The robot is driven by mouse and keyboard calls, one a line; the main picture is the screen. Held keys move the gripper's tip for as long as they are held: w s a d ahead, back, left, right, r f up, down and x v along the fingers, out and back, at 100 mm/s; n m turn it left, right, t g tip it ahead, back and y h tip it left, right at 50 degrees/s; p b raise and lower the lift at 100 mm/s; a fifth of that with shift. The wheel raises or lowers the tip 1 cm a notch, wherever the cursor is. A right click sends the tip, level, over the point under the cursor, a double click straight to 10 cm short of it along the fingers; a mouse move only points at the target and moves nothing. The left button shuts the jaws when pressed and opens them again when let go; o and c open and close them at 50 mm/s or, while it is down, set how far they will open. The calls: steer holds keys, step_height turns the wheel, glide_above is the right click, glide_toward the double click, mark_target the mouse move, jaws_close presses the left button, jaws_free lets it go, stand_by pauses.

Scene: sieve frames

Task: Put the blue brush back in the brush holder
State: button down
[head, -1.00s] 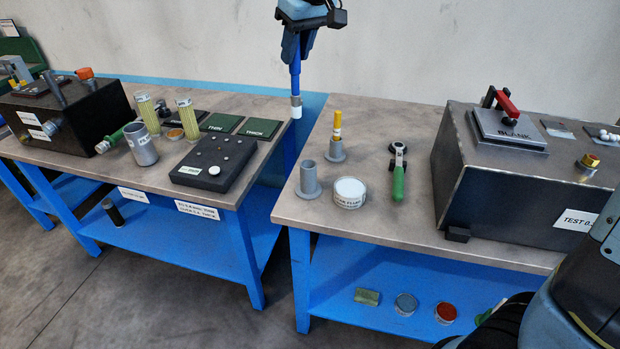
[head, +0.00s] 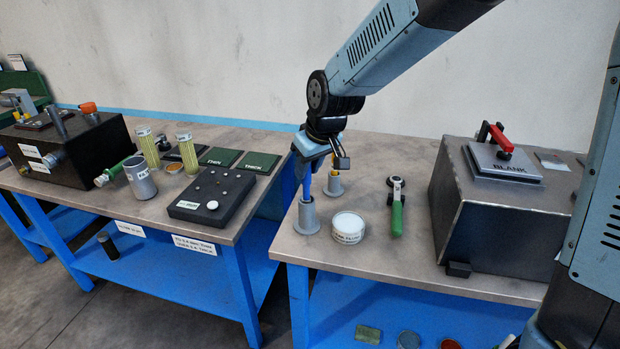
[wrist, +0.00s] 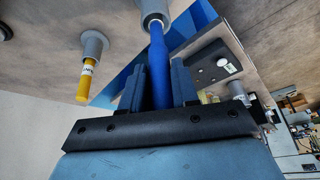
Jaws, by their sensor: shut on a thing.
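My gripper (head: 311,164) is shut on the blue brush (head: 306,188), above the near grey brush holder (head: 306,218) at the left front of the right bench. The brush points down, and its lower end is at or inside the holder's mouth; its ferrule and bristles are mostly hidden. In the wrist view the brush (wrist: 158,55) runs between the two fingers (wrist: 158,85) to the grey holder (wrist: 152,10). I cannot tell how deep it sits.
A second holder (head: 334,187) with a yellow-handled brush (wrist: 86,80) stands just behind. A white-topped tin (head: 348,228) is close on the right, then a green-handled tool (head: 397,210) and a dark box (head: 475,220). The gap to the left bench is nearby.

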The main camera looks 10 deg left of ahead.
mark_target(309, 175)
steer(key=shift+f, duration=1.6)
steer(key=c, duration=0.8)
jaws_free()
steer(key=shift+c, duration=0.2)
steer(key=v, duration=1.2)
